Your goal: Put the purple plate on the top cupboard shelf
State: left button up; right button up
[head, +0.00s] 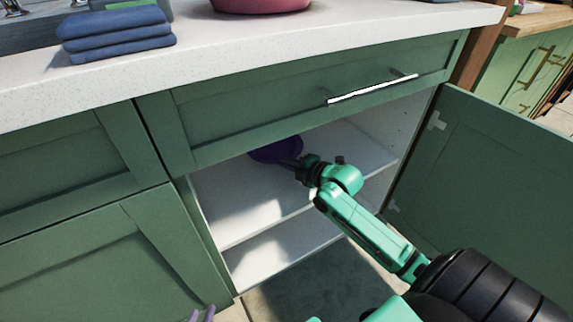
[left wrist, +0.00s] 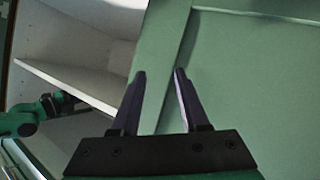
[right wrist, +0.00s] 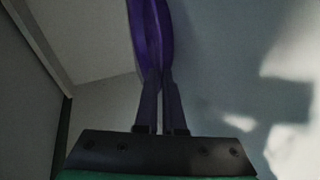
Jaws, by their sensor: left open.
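The purple plate (head: 272,150) is inside the open cupboard, over the left back part of the top shelf (head: 235,208). Its far part is hidden under the drawer front. My right gripper (head: 294,163) reaches into the cupboard and is shut on the plate's near rim. In the right wrist view, the plate (right wrist: 152,32) shows edge-on between the closed fingertips (right wrist: 153,75). I cannot tell whether the plate touches the shelf. My left gripper (left wrist: 158,75) is open and empty. Only its fingertips (head: 203,314) show at the bottom of the head view, outside the cupboard.
The cupboard door (head: 490,165) stands open at the right. A lower shelf (head: 285,258) lies beneath the top one, and a drawer (head: 310,105) is just above the opening. The counter (head: 250,50) holds folded blue cloths (head: 116,37) and a pink bowl (head: 260,4). The top shelf looks otherwise clear.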

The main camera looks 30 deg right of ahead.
jog(key=shift+o, duration=0.2)
jog(key=p+v, duration=0.2)
jog(key=v, duration=0.4)
jog(key=shift+r+p, duration=0.2)
jog(key=shift+p, duration=0.15)
jog(key=p+v, duration=0.1)
jog(key=v, duration=0.3)
jog(key=shift+s+d+r+p, duration=0.1)
jog(key=shift+s+p, duration=0.2)
jog(key=shift+p, duration=0.1)
jog(key=shift+s+d+r, duration=0.1)
jog(key=shift+s+r, duration=0.05)
jog(key=shift+s, duration=0.45)
pick_arm(q)
jog(key=a+r+g, duration=0.1)
jog(key=r, duration=0.1)
jog(key=a+r+m+g+y, duration=0.1)
jog(key=a+r+g, duration=0.1)
jog(key=shift+a+g+y, duration=0.25)
jog(key=shift+g+y, duration=0.05)
